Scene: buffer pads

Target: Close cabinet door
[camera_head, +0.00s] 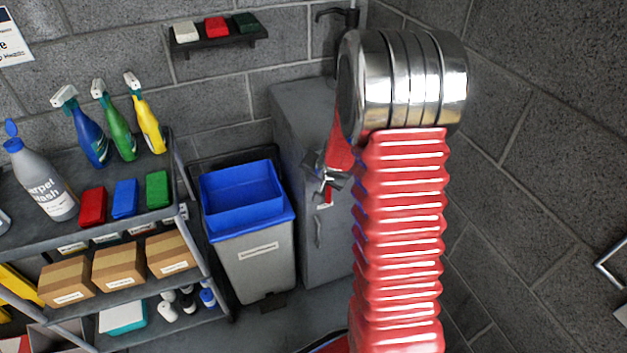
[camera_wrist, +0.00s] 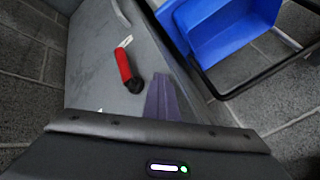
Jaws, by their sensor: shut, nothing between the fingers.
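The grey metal cabinet (camera_head: 290,108) stands in the corner behind my red arm, which hides its right side. Its front (camera_head: 322,262) shows a slim grey handle (camera_head: 318,232). I cannot tell whether the door is fully closed. My gripper (camera_head: 326,184) is shut and empty, in front of the cabinet's upper front. In the wrist view, a finger of my gripper (camera_wrist: 165,98) points at a grey panel (camera_wrist: 95,60) that bears a red piece with a black end (camera_wrist: 125,66). Whether the finger touches the panel is unclear.
A grey bin with a blue liner (camera_head: 243,200) stands left of the cabinet; the blue liner also shows in the wrist view (camera_wrist: 220,30). A shelf rack (camera_head: 130,215) with bottles and boxes is further left. A block wall (camera_head: 540,130) closes the right side.

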